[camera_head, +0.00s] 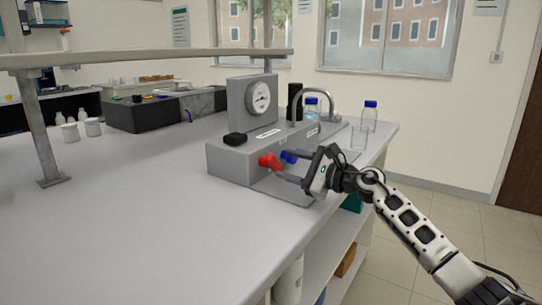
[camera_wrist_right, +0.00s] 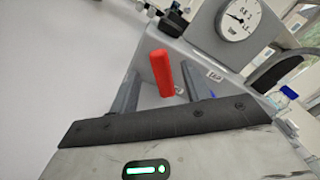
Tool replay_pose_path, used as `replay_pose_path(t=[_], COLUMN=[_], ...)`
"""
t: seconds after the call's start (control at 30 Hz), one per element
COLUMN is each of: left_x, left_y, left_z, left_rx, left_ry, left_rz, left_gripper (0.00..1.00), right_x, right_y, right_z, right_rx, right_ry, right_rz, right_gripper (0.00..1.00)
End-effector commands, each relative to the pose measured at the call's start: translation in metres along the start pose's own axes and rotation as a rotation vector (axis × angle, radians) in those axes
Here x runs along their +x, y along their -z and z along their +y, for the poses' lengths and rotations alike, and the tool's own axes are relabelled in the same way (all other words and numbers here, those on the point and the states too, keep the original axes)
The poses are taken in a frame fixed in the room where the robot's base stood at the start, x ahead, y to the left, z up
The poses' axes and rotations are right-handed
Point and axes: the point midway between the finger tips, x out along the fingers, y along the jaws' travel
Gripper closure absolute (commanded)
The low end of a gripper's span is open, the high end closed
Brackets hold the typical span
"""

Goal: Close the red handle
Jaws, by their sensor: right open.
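The red handle (camera_head: 270,162) sits on the front face of the grey membrane rig (camera_head: 226,160), and a blue handle (camera_head: 289,156) is just to its right. In the head view the red handle points down and to the right. My right gripper (camera_head: 280,166) comes in from the right, its fingertips close to the red handle. In the right wrist view the red handle (camera_wrist_right: 162,73) stands between the two open fingers, with gaps on both sides. Whether a finger touches it cannot be told. My left gripper is not in view.
A round gauge (camera_head: 261,97) stands on the rig, with a black knob (camera_head: 236,139) at left. A clear beaker (camera_head: 359,137) and a blue-capped bottle (camera_head: 370,115) stand right of it. The white bench (camera_head: 130,210) left of the rig is clear. A shelf rail (camera_head: 150,56) crosses above.

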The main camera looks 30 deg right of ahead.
Motion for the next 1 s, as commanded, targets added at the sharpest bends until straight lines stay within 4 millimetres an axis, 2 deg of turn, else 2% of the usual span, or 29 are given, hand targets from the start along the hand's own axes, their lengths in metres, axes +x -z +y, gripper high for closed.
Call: replay_pose_path(t=[0.1,0.3,0.47,0.7,0.73,0.8,0.9,1.0], left_x=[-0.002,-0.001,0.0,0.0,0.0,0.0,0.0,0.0], left_y=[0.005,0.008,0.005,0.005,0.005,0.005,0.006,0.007], left_z=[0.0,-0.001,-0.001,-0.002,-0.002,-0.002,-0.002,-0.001], left_rx=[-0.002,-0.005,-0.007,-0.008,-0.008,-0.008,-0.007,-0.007], left_ry=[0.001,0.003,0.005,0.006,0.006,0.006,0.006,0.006], left_rz=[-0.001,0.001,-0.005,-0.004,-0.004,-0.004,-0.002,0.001], left_gripper=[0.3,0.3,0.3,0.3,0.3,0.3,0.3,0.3], right_x=[0.025,0.051,0.059,0.06,0.059,0.059,0.059,0.059], right_y=[-0.003,-0.001,-0.001,0.0,0.0,0.0,0.0,0.0], right_z=[-0.002,-0.001,0.001,0.001,0.001,0.001,0.001,0.001], right_rx=[0.005,0.004,0.001,0.001,0.001,0.001,0.001,0.002], right_ry=[0.003,0.001,-0.001,-0.002,-0.002,-0.002,-0.002,-0.002], right_rz=[-0.004,-0.003,-0.001,-0.001,-0.001,-0.001,-0.001,-0.001], right_gripper=[0.53,0.53,0.53,0.53,0.55,0.75,0.98,0.97])
